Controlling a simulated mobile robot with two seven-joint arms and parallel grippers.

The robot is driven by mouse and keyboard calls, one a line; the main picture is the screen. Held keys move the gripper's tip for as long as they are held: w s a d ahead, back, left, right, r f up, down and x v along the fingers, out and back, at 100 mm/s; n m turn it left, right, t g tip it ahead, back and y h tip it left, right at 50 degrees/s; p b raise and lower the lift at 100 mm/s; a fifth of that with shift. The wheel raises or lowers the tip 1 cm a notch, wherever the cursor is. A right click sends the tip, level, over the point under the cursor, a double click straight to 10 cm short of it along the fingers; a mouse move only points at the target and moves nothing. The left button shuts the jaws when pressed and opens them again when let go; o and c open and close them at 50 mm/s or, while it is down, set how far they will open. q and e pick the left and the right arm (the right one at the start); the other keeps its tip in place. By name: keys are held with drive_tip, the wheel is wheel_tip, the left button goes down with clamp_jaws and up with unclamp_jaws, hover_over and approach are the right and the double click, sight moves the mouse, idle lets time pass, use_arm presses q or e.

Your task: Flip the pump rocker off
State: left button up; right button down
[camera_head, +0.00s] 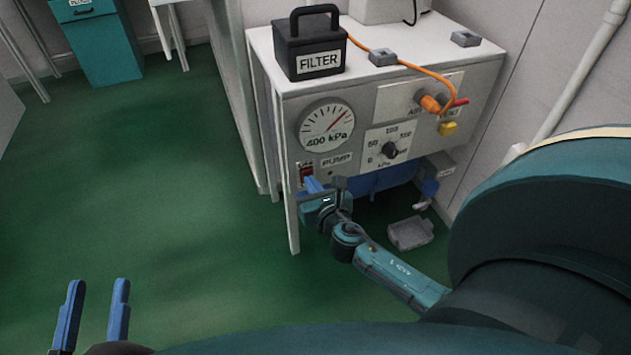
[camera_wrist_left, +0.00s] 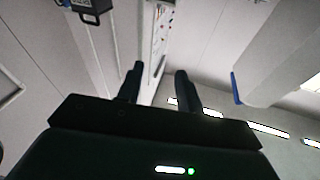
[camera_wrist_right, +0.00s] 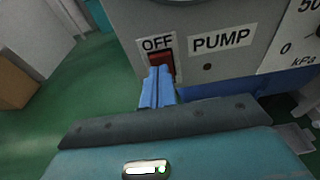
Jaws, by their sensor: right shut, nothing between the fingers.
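The pump rocker (camera_wrist_right: 162,60) is a small red switch under an OFF label, left of the PUMP label (camera_wrist_right: 221,39) on the front panel. It also shows in the head view (camera_head: 306,172), at the panel's lower left. My right gripper (camera_wrist_right: 157,72) is shut and empty, its blue fingertips at the rocker's lower edge. Whether they touch it I cannot tell. In the head view the right gripper (camera_head: 313,184) is just below the rocker. My left gripper (camera_head: 98,285) is open and empty, far left over the floor. The gauge (camera_head: 327,126) needle points to the upper right.
A black FILTER box (camera_head: 311,50) stands on top of the grey cabinet (camera_head: 262,50). Right of the rocker are a pressure dial (camera_head: 389,150) and an orange hose (camera_head: 414,68). A grey block (camera_head: 410,233) lies below on the floor. The green floor at left is clear.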

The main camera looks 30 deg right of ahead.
use_arm(q)
drive_tip(key=shift+w+d+f, duration=0.25)
drive_tip(key=shift+w, duration=0.05)
drive_tip(key=shift+r, duration=0.1)
